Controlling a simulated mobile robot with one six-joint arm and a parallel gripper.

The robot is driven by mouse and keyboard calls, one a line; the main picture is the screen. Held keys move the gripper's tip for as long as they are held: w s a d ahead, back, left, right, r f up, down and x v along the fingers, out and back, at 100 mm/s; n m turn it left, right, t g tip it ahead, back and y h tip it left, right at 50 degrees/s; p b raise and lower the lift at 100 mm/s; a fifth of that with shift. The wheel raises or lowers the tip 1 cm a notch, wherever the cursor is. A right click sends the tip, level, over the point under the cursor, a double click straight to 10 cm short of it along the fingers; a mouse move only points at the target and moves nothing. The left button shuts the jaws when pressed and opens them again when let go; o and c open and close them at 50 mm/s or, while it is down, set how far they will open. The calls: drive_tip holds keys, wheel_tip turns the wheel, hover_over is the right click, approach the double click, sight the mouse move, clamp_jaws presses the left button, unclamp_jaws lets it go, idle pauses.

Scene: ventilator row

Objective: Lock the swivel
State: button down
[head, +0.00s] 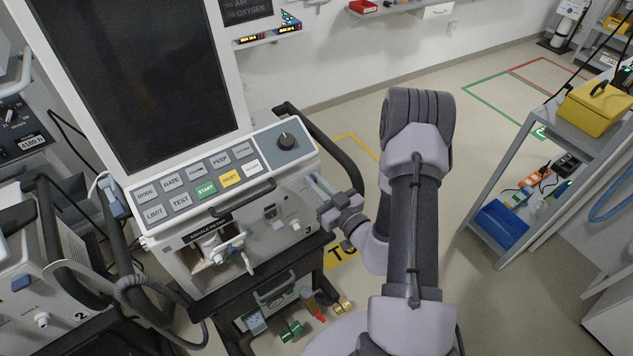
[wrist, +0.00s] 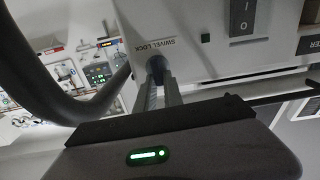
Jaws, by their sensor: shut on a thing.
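The ventilator (head: 240,130) with a large dark screen and a button panel stands at the left middle of the head view. In the wrist view the printed label SWIVEL LOCK (wrist: 155,44) is on its light side panel. A dark round swivel lock knob (wrist: 155,64) sits by the label, partly hidden by my fingers. My gripper (head: 314,182) reaches the ventilator's right side from the right. In the wrist view my gripper (wrist: 160,82) is shut on the knob. The knob is hidden in the head view, and its turn position cannot be told.
A rocker switch (wrist: 242,16) is on the same panel. A dark curved rail (wrist: 55,95) runs close on the left. A second ventilator (head: 35,275) stands at the left.

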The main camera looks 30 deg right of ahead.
drive_tip(key=shift+a+f+n+p, duration=0.25)
drive_tip(key=shift+n+p, duration=0.05)
drive_tip(key=shift+n, duration=2.6)
drive_tip(key=shift+a+f+n+p, duration=0.25)
drive_tip(key=shift+n+p, duration=0.1)
drive_tip(key=shift+n, duration=2.55)
drive_tip(key=shift+a+f+n+p, duration=0.2)
drive_tip(key=shift+f+n+p, duration=0.1)
drive_tip(key=shift+n, duration=2.6)
drive_tip(key=c, duration=1.5)
unclamp_jaws()
drive_tip(key=shift+o, duration=0.2)
drive_tip(key=shift+s, duration=0.1)
